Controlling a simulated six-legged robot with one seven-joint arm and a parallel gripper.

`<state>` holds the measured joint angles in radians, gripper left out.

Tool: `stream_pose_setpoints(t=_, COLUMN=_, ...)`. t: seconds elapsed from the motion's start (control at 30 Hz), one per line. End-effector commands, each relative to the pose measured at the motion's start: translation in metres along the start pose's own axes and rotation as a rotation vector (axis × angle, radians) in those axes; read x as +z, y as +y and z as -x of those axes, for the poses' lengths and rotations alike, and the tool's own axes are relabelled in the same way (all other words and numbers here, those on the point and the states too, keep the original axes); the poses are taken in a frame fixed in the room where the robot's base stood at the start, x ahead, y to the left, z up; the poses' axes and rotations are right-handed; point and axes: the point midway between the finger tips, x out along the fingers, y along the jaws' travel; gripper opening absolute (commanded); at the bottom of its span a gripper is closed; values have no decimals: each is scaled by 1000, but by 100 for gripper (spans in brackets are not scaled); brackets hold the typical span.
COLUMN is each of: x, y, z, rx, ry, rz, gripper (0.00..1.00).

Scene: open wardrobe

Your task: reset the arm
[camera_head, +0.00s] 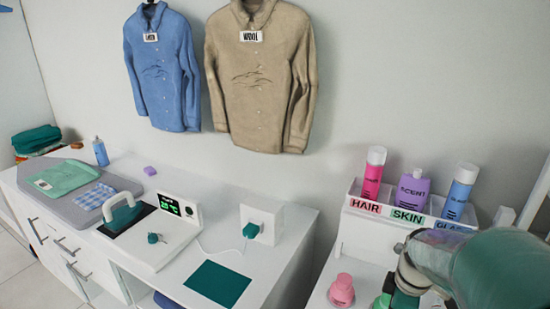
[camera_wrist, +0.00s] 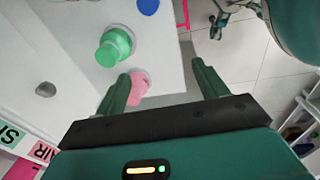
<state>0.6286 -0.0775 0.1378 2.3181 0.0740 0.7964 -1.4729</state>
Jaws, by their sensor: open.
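My gripper (camera_wrist: 162,80) is open in the wrist view, with its two dark green fingers wide apart and nothing held between them. A pink cap-like piece (camera_wrist: 139,88) is partly hidden behind the left finger; it also shows in the head view (camera_head: 342,290). A green cap-like piece (camera_wrist: 114,46) stands on the white surface just beyond the left finger. I cannot tell whether either finger touches a piece. In the head view my green arm reaches in from the lower right, and my fingertips are not clear there.
A white rack (camera_head: 349,203) holds pink, purple and blue bottles behind HAIR and SKIN labels. A blue disc (camera_wrist: 148,6) lies beyond the green piece. At left, a white counter bears an iron station (camera_head: 150,232) and a teal mat (camera_head: 217,283). Blue and tan shirts hang above.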

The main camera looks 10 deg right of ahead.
Motion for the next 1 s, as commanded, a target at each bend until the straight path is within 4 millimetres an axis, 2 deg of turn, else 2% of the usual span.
stream_pose_setpoints(t=0.03, x=-15, y=-8, z=16, rx=37, ry=2, rz=-52, gripper=72)
stream_pose_setpoints(t=0.2, x=-54, y=-39, z=60, rx=128, ry=49, rz=-297, gripper=72)
stream_pose_setpoints(t=0.4, x=-86, y=-85, z=105, rx=192, ry=175, rz=-591, gripper=72)
stream_pose_setpoints(t=0.5, x=-96, y=-108, z=122, rx=196, ry=253, rz=-727, gripper=72)
stream_pose_setpoints(t=0.7, x=-102, y=-134, z=138, rx=171, ry=347, rz=-898, gripper=72)
stream_pose_setpoints(t=1.0, x=-103, y=-136, z=140, rx=165, ry=357, rz=-926, gripper=72)
